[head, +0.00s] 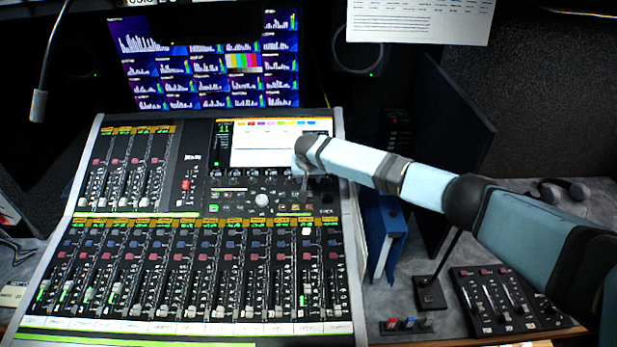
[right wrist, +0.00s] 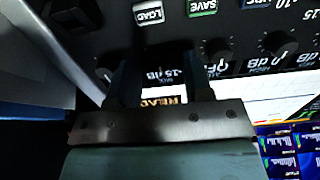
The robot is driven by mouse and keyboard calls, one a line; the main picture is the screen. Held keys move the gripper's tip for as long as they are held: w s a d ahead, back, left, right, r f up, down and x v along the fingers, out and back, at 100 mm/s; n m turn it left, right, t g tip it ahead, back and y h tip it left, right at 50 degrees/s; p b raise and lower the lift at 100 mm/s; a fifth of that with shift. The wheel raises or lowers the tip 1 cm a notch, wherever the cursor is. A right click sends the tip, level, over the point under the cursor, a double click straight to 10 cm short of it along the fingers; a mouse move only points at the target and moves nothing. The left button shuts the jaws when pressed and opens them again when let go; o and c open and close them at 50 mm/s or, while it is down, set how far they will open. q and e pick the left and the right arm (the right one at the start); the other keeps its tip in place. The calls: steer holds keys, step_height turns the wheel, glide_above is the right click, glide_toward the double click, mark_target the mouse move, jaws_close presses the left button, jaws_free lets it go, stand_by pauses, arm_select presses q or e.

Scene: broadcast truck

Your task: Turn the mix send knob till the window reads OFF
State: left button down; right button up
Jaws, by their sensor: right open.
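My right gripper (right wrist: 160,80) is open in the right wrist view, with one finger on each side of a dark knob (right wrist: 163,52) on the console. I cannot tell whether the fingers touch it. The lettering "MIX" and "-15 dB" shows upside down between the fingers. An orange patch reading "READ" (right wrist: 163,100) is partly covered by the gripper, so I cannot read a full value. In the head view the right gripper (head: 304,186) points down at the knob row below the console screen (head: 265,145). My left gripper is not in view.
More knobs stand close by on the right (right wrist: 218,50) and left (right wrist: 105,72) in the right wrist view. LOAD (right wrist: 149,12) and SAVE (right wrist: 202,7) buttons lie beyond. Fader banks (head: 190,270) fill the console front. Blue binders (head: 382,235) stand right of it.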

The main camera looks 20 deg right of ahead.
steer(key=shift+w+d+f, duration=0.1)
steer(key=shift+w+f, duration=0.05)
steer(key=shift+f, duration=0.25)
steer(key=shift+c, duration=0.2)
jaws_close()
steer(key=shift+n, duration=0.3)
steer(key=shift+n+p, duration=0.35)
steer(key=shift+n, duration=0.15)
steer(key=n+p, duration=0.1)
steer(key=n, duration=0.2)
steer(key=shift+n, duration=0.3)
steer(key=n, duration=0.3)
steer(key=shift+p, duration=0.3)
steer(key=shift+n, duration=1.7)
